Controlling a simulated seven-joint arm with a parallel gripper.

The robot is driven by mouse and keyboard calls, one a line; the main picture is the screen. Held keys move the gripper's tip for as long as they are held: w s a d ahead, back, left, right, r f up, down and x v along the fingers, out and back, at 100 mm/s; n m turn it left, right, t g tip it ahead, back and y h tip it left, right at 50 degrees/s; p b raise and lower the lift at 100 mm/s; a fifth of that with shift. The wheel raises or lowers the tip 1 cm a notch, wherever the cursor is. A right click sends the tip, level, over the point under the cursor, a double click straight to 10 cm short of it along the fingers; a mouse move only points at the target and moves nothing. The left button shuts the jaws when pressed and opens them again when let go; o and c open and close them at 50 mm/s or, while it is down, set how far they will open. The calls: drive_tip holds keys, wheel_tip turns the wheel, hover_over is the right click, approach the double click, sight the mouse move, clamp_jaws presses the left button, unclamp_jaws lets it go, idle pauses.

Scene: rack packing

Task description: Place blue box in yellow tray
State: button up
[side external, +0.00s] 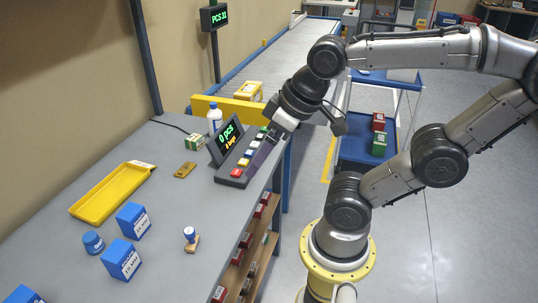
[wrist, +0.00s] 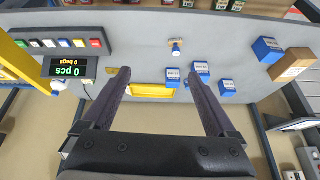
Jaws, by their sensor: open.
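A yellow tray (side external: 108,194) lies empty on the grey table at the left; it also shows between my fingers in the wrist view (wrist: 150,92). Several blue boxes are on the table. One blue box (side external: 133,220) stands just right of the tray, another blue box (side external: 121,260) is nearer the camera, and a third (side external: 22,294) is cut off at the lower left edge. In the wrist view, blue boxes (wrist: 267,48) show at the right. My gripper (wrist: 163,72) is open and empty, above the table near the button panel, apart from the boxes and tray.
A small blue round container (side external: 93,242) sits beside the boxes, and a stamp (side external: 190,238) stands near the table's front edge. The button panel (side external: 232,180) with a display (side external: 226,140), a white bottle (side external: 214,118) and a yellow barrier (side external: 230,109) occupy the far end. The table's middle is mostly clear.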

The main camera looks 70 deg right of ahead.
drive_tip(key=shift+o, duration=0.4)
drive_tip(key=shift+s+d+f+n, duration=0.1)
drive_tip(key=shift+s+f+n, duration=0.2)
drive_tip(key=shift+s, duration=0.2)
